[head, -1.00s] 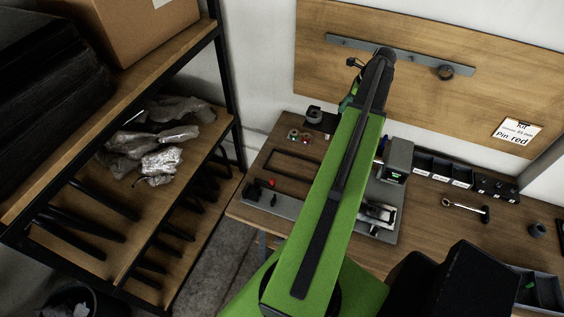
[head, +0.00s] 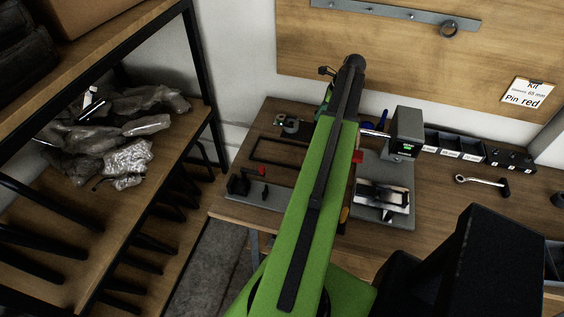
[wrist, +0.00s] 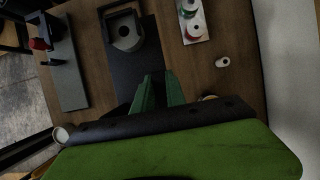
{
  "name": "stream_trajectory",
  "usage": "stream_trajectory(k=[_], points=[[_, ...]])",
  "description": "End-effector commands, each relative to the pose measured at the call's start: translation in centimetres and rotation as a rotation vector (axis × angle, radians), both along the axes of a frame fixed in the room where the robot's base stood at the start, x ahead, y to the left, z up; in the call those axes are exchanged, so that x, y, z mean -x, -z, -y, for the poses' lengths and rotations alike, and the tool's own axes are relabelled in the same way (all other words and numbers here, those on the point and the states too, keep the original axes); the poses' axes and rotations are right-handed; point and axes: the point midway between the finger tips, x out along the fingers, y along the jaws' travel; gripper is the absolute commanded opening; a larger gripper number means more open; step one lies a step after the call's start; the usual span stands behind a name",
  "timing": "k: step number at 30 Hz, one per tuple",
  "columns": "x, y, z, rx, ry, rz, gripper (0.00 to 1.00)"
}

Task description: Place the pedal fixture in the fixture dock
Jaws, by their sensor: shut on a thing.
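My gripper (wrist: 158,80) shows in the wrist view as two green fingers close together. They are shut on a dark flat piece (wrist: 133,62), which I take to be the pedal fixture. A black bracket around a grey disc (wrist: 126,32) stands at its far end; I cannot tell for certain whether they are one piece. In the head view my green arm hides the fingers and what they hold. A dark rectangular outline (head: 254,152) on the bench, left of my arm, looks like the fixture dock. I cannot make it out in the wrist view.
A grey strip with a red-handled clamp (head: 258,193) lies at the bench's left front. A plate with red and green spools (wrist: 193,22) lies at the back. A grey device (head: 407,128) and a silver vise (head: 383,196) stand right of my arm. A shelf (head: 150,220) flanks the left.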

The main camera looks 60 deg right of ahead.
Motion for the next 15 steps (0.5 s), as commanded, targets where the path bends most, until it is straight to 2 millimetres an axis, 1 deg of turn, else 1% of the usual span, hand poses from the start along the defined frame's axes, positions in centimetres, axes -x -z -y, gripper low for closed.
stream_trajectory(k=[2, 5, 9, 15], points=[[-0.3, 0.0, -0.2, -0.001, -0.001, 0.001, 0.0], [-1.5, 1.3, -1.3, -0.001, -0.004, 0.001, 0.0], [-4.2, 3.6, -3.5, 0.0, -0.005, 0.001, 0.0], [-7.8, 6.2, -6.2, 0.0, -0.005, 0.001, 0.0]])
